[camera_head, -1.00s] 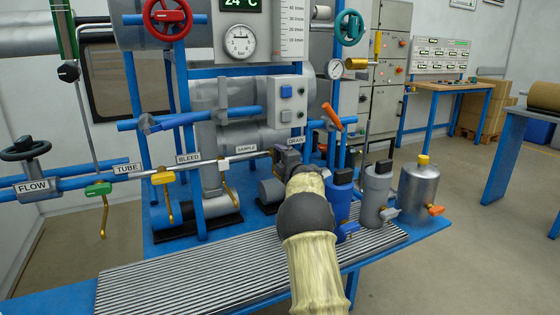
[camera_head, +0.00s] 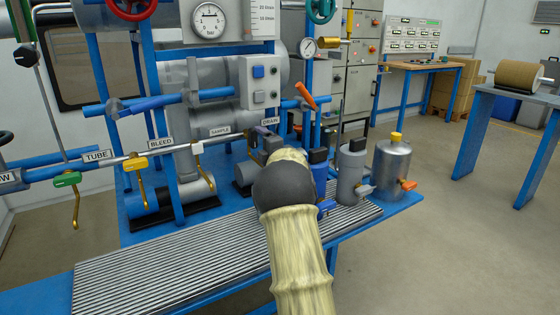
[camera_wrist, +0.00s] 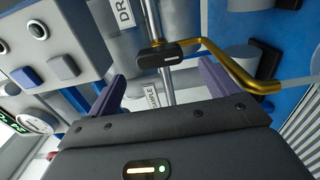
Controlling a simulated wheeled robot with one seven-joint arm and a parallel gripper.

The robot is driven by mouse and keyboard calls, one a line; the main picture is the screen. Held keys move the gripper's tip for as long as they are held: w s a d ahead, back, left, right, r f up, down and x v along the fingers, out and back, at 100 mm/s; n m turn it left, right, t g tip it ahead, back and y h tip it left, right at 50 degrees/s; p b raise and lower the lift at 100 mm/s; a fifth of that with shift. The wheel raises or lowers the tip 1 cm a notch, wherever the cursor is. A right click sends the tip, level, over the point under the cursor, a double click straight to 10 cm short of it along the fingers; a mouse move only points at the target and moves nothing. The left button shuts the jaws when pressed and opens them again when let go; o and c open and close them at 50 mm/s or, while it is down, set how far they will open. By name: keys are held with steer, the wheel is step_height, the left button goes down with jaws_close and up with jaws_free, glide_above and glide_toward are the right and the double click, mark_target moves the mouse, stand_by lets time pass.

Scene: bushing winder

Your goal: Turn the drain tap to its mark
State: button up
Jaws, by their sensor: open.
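The drain tap (camera_wrist: 168,54) shows in the wrist view as a black handle with a short pale line, on a steel pipe, with a bent brass spout (camera_wrist: 252,82) to its right. It sits between the partly seen DRAIN label (camera_wrist: 123,11) and the SAMPLE label (camera_wrist: 152,97). My gripper (camera_wrist: 162,71) is open and empty, its two purple-grey fingers on either side just short of the handle; contact is not visible. In the head view my gripper (camera_head: 262,136) is by the pipe below the DRAIN label (camera_head: 270,121), and my arm hides most of the tap. I cannot make out the target mark.
On the same pipe are the white tap (camera_head: 197,148), the yellow tap (camera_head: 133,163) and the green tap (camera_head: 67,179). A blue and grey button box (camera_head: 260,82) is close above. Grey canisters (camera_head: 352,170) stand right of my arm. The ribbed mat (camera_head: 170,262) is clear.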

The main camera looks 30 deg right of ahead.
steer(key=s, duration=1.2)
steer(key=shift+s+d, duration=0.15)
steer(key=shift+s, duration=0.05)
steer(key=s+a+f+m+g+h, duration=0.3)
steer(key=s+a+f+m+g, duration=0.4)
steer(key=s+a+f+m, duration=0.4)
steer(key=s+a+f+m+g+y, duration=0.1)
steer(key=s+a+f+m+g, duration=0.4)
steer(key=s, duration=0.4)
steer(key=s+a+f+m+g+y, duration=0.1)
steer(key=s+a+f+m+g, duration=0.15)
steer(key=s+a, duration=0.65)
step_height(320, 180, up, 33)
steer(key=s+p, duration=0.1)
steer(key=p, duration=3.2)
steer(key=shift+d+f+g+p, duration=0.15)
steer(key=shift+d+g+p, duration=0.2)
steer(key=shift+d+g, duration=0.1)
